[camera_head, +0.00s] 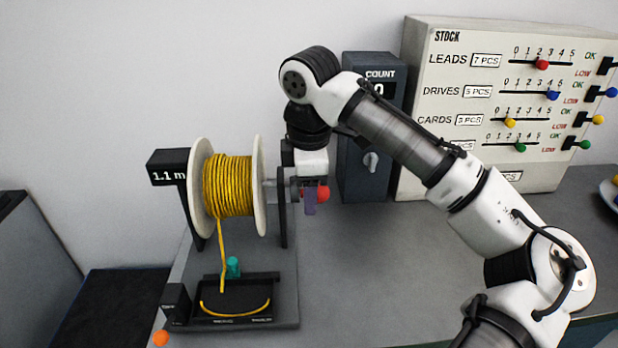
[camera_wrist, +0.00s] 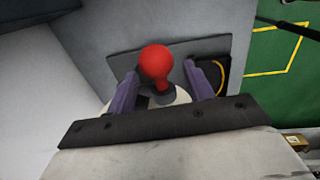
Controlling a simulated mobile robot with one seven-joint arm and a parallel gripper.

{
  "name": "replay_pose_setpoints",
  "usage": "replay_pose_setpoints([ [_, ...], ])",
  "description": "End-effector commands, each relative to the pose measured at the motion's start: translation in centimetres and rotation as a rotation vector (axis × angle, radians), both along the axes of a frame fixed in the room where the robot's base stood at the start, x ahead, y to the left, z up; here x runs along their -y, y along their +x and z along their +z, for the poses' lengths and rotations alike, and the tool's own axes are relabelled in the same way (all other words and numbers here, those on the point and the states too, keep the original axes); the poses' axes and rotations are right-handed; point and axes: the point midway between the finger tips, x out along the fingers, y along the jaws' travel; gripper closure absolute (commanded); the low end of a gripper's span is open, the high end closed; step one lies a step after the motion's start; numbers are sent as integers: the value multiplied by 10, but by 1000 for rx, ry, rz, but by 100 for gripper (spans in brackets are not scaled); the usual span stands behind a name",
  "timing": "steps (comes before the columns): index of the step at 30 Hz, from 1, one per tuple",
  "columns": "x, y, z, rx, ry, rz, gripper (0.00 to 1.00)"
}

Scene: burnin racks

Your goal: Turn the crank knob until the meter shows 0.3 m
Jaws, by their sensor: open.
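The crank knob (camera_head: 323,193) is a red ball on the right side of the cable reel. It also shows in the wrist view (camera_wrist: 156,63), between the two purple fingers. My gripper (camera_head: 310,198) is at the knob with its fingers apart, one on each side of it; I cannot tell whether either finger touches it. The meter (camera_head: 169,175) is a black box at the reel's upper left and reads 1.1 m. The reel (camera_head: 259,190) has white flanges and is wound with yellow cable (camera_head: 229,185), whose end hangs down to a black tray (camera_head: 262,309).
A dark box marked COUNT (camera_head: 352,170) with a grey knob stands behind my arm. A beige STOCK panel (camera_head: 470,150) with coloured sliders stands at the back right. A teal peg (camera_head: 233,266) and an orange ball (camera_head: 160,338) are near the tray. The bench middle is clear.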

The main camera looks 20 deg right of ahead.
Motion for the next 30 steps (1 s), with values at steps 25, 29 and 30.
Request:
replay_pose_setpoints([
  [25,0,-2,-14,-1,0,1,92],
  [29,-1,-3,-23,0,0,0,96],
  [30,0,-3,-25,0,-1,0,98],
])
